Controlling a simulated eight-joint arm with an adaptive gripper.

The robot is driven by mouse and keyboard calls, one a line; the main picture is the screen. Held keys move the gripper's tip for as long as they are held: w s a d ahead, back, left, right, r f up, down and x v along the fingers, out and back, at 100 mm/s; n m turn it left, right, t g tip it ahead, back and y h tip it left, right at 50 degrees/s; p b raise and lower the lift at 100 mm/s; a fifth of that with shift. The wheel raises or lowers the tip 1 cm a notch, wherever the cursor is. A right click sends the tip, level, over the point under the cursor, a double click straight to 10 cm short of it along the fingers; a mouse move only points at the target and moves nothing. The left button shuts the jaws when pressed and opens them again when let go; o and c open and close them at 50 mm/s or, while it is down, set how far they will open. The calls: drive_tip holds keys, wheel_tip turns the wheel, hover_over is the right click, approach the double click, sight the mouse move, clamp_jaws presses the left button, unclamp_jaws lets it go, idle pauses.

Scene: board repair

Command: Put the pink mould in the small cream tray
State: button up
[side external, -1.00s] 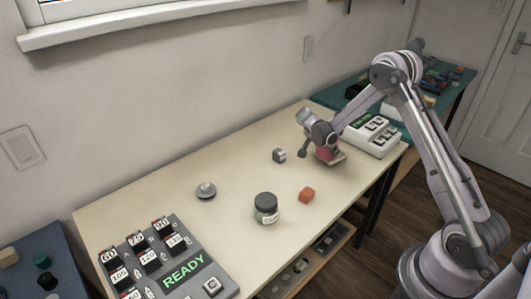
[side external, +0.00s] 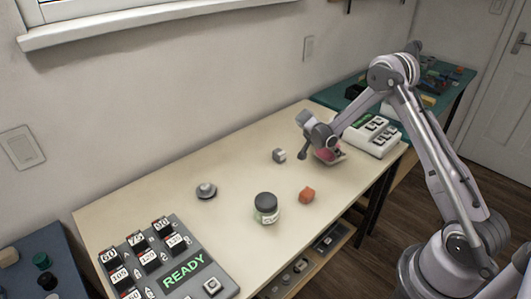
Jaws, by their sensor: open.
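The pink mould (side external: 325,155) is at the right part of the cream table, directly below my gripper (side external: 318,150). A small pale tray (side external: 340,159), which looks like the cream tray, shows at its right edge beside and under the mould. The mould appears to be in or over this tray; my gripper hides part of both, so I cannot tell whether it rests on the tray floor. My gripper points down close over the mould, with its jaws open. The fingertips are small and partly hidden here.
A white keypad device (side external: 372,135) stands just right of the tray. A grey cube (side external: 279,155), an orange-red block (side external: 306,195), a lidded jar (side external: 267,207) and a grey round piece (side external: 206,190) are spread leftward. A READY panel (side external: 165,262) fills the near left.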

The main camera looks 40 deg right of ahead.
drive_tip(key=shift+r, duration=0.1)
drive_tip(key=shift+r, duration=0.25)
drive_tip(key=s+a+r+n+t+y, duration=0.2)
drive_tip(key=s+a+r+n, duration=0.15)
drive_tip(key=a+r, duration=0.55)
drive_tip(key=s+a+r+n+t+y, duration=0.1)
drive_tip(key=s+a+r+n+t, duration=0.15)
drive_tip(key=a+r+n, duration=0.5)
drive_tip(key=s+a+r+n+t+y, duration=0.3)
drive_tip(key=s+a+n, duration=0.4)
drive_tip(key=s+a, duration=0.5)
drive_tip(key=shift+s+a+r+y, duration=0.15)
drive_tip(key=shift+s+a+y, duration=0.2)
drive_tip(key=shift+y, duration=0.45)
drive_tip(key=shift+o, duration=0.2)
idle(1.5)
